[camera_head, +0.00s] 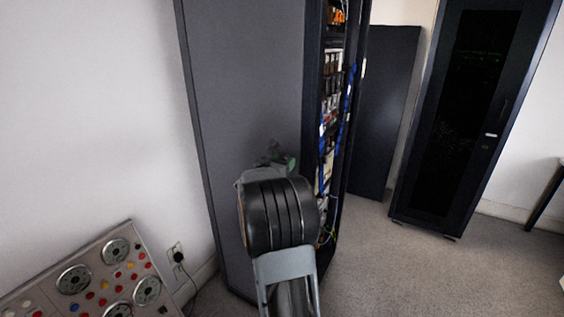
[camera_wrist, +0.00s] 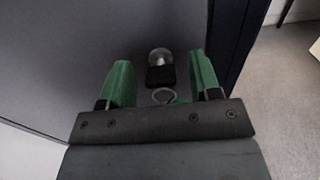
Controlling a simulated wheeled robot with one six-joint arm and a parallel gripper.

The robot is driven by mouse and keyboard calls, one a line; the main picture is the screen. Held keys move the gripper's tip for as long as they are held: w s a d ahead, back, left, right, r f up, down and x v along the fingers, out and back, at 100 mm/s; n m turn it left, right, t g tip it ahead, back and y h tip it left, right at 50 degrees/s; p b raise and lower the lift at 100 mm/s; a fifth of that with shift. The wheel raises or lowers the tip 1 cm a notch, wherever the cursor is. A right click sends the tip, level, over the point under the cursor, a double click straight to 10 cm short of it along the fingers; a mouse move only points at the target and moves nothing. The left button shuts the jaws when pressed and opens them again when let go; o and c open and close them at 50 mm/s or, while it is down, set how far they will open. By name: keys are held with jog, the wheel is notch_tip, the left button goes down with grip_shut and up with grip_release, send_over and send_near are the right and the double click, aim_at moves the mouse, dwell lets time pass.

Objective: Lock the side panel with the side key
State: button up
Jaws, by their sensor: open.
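The side panel (camera_head: 245,85) is the tall flat dark grey side of the near cabinet; it also fills much of the wrist view (camera_wrist: 60,60). A round silver lock (camera_wrist: 160,55) sits on it. The side key (camera_wrist: 160,75), with a black head and a metal ring, is at the lock and appears to be in it; its shaft cannot be made out. My gripper (camera_wrist: 161,84) has its green fingers apart on either side of the key, with gaps to both sides. In the head view my gripper (camera_head: 276,159) is by the panel, mostly hidden behind my arm.
The near cabinet's open front (camera_head: 332,110) shows wiring and components just right of the panel. A loose dark panel (camera_head: 385,110) leans behind it, and a black cabinet (camera_head: 465,120) stands at right. A control board (camera_head: 95,280) is at lower left. Carpet (camera_head: 430,275) at right is clear.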

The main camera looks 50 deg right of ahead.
jog(key=shift+c, duration=0.3)
jog(key=c, duration=0.9)
jog(key=shift+o, duration=0.2)
jog(key=shift+f+b, duration=0.1)
jog(key=shift+b, duration=0.2)
jog(key=n+b, duration=0.2)
jog(key=n, duration=0.1)
jog(key=shift+f+b, duration=0.1)
jog(key=shift+b, duration=0.2)
jog(key=n+b, duration=0.1)
jog(key=n, duration=0.4)
jog(key=shift+w+n+b, duration=0.1)
jog(key=shift+n+b, duration=0.2)
jog(key=n, duration=0.4)
jog(key=shift+n, duration=0.3)
jog(key=n+p, duration=0.1)
jog(key=n, duration=0.3)
jog(key=shift+n+p, duration=0.3)
jog(key=shift+p, duration=0.05)
